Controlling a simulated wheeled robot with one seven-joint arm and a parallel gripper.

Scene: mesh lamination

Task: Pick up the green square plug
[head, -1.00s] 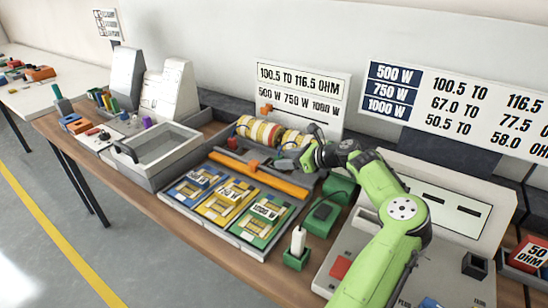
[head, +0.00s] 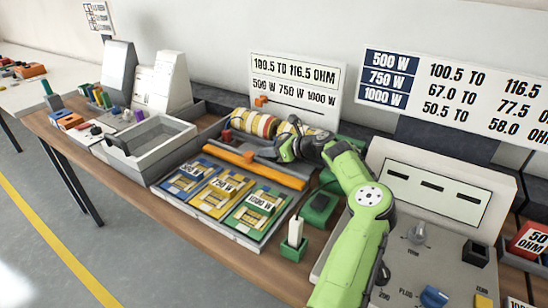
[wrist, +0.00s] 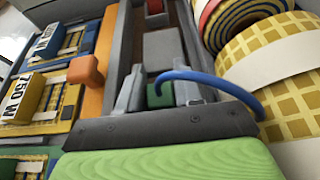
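In the wrist view, a small green square block (wrist: 160,96), likely the green square plug, shows between the fingertips of my gripper (wrist: 159,92). The fingers stand apart on either side of it. I cannot tell whether they touch it. A blue cable (wrist: 225,83) arches from beside the fingers to the right. In the head view, my gripper (head: 283,150) is low over the grey tray, beside the striped rolls (head: 262,124). The green block is hidden there.
An orange bar (head: 258,166) lies along the tray in front of my gripper. Blue, yellow and green wattage panels (head: 225,189) lie nearer the front. A green holder with a white piece (head: 294,240) stands at the table edge. A grey bin (head: 150,150) is to the left.

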